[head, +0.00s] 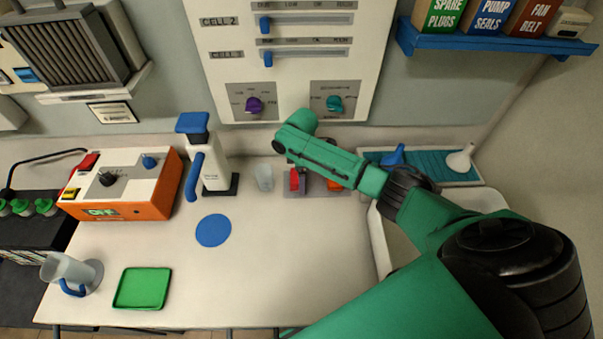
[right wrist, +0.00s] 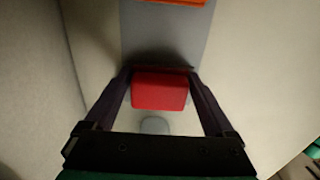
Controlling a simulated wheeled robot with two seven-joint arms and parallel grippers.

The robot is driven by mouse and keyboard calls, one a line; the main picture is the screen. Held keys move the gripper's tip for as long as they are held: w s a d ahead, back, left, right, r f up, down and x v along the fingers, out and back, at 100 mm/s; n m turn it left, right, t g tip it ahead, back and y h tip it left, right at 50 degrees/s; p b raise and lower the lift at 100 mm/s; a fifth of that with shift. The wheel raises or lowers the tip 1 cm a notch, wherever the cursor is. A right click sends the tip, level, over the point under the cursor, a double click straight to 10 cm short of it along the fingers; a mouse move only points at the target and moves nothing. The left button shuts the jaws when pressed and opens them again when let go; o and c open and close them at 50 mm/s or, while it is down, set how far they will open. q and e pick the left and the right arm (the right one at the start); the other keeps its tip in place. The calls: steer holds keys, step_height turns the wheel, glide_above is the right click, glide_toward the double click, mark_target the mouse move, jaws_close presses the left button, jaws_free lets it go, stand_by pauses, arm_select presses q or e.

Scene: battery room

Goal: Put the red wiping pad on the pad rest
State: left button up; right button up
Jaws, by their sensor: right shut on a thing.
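The red wiping pad (right wrist: 160,91) is between the two fingers of my right gripper (right wrist: 161,76), which is shut on it. In the head view the red pad (head: 295,180) shows just below the end of my right arm, at the left part of the grey pad rest (head: 313,190). The rest also shows in the right wrist view (right wrist: 165,35), beneath and beyond the pad. I cannot tell whether the pad touches it or hangs just above. My right arm hides part of the rest and the fingers in the head view. My left gripper is out of view.
An orange block (head: 334,186) sits at the right part of the rest. A clear cup (head: 264,177) stands just left of the rest. A white pump bottle (head: 213,165) stands further left. A blue disc (head: 213,230) and green tray (head: 143,288) lie on the table; its front middle is clear.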

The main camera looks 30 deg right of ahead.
steer(key=shift+s+f, duration=0.1)
steer(key=shift+f, duration=0.05)
steer(key=o, duration=1.2)
steer(key=shift+c, duration=0.2)
steer(key=shift+r, duration=0.35)
step_height(320, 180, up, 12)
steer(key=b, duration=0.1)
steer(key=shift+f+b, duration=0.2)
steer(key=shift+b, duration=0.15)
